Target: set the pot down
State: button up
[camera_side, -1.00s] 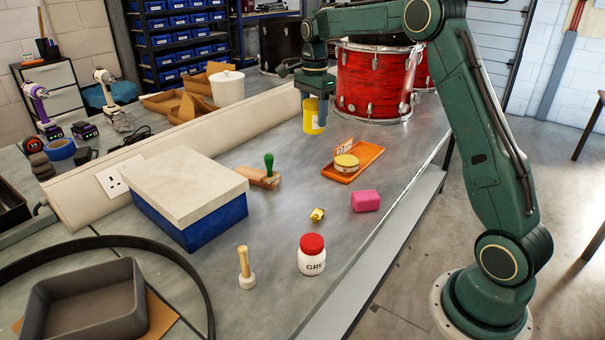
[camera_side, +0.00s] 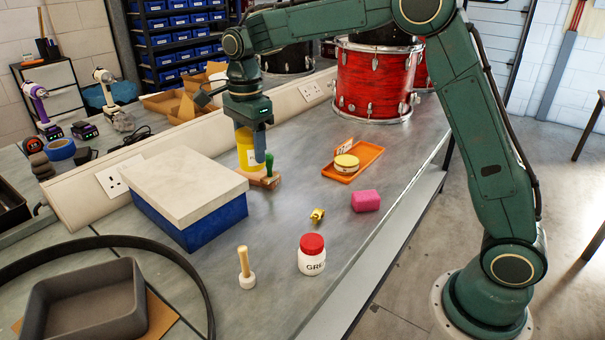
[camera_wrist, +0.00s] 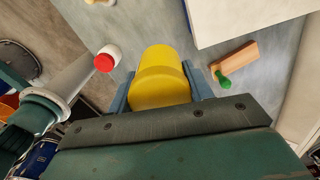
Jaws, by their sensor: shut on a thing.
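The yellow pot (camera_side: 246,148) is upright between the fingers of my gripper (camera_side: 255,147), which is shut on it. In the wrist view the pot (camera_wrist: 161,75) fills the gap between the two blue-grey fingers of my gripper (camera_wrist: 160,92). It appears raised above the grey bench (camera_side: 290,215); its exact height is hard to tell. In the side view it overlaps the wooden tool with a green handle (camera_side: 269,165), but the wrist view shows that tool (camera_wrist: 236,62) apart to its right.
A blue box with a pale lid (camera_side: 190,200) stands close at left. A red-lidded jar (camera_side: 312,255), a wooden-handled peg (camera_side: 246,267), a yellow piece (camera_side: 317,215), a pink block (camera_side: 365,201) and an orange tray (camera_side: 366,158) stand around.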

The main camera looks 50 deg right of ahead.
jog(key=shift+a, duration=0.25)
notch_tip(320, 180, down, 16)
jog(key=shift+r, duration=0.1)
dwell(0.5)
jog(key=shift+f, duration=2.1)
jog(key=shift+f, duration=0.1)
jog(key=o, duration=1)
